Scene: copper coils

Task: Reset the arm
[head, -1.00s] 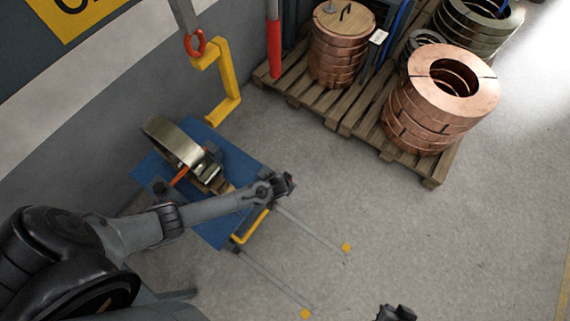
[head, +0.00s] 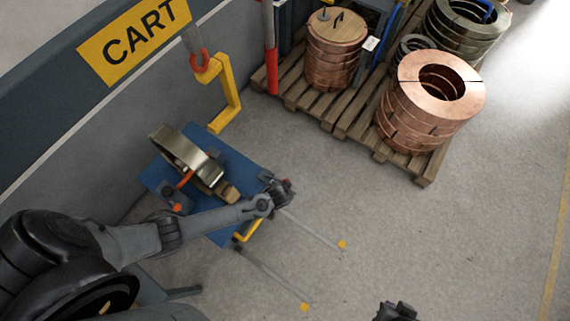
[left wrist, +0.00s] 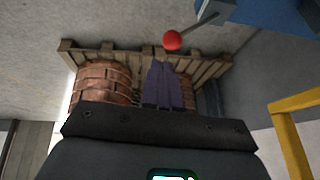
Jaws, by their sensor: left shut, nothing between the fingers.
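My left arm reaches in from the left in the head view, over a blue cart (head: 232,165). My left gripper (head: 284,188) is at the cart's right edge, partly hidden by its own wrist. In the left wrist view its fingers (left wrist: 165,85) are shut together with nothing between them. A metallic coil (head: 186,149) sits tilted on the cart, apart from the gripper. A dark piece at the bottom edge, which seems to be my right gripper (head: 396,311), shows only in part.
Copper coils (head: 406,108) stand on wooden pallets (head: 428,170) at the upper right. A yellow hook (head: 228,95) hangs behind the cart. A red ball-ended lever (left wrist: 173,40) and a yellow bar (left wrist: 290,135) are near the left gripper.

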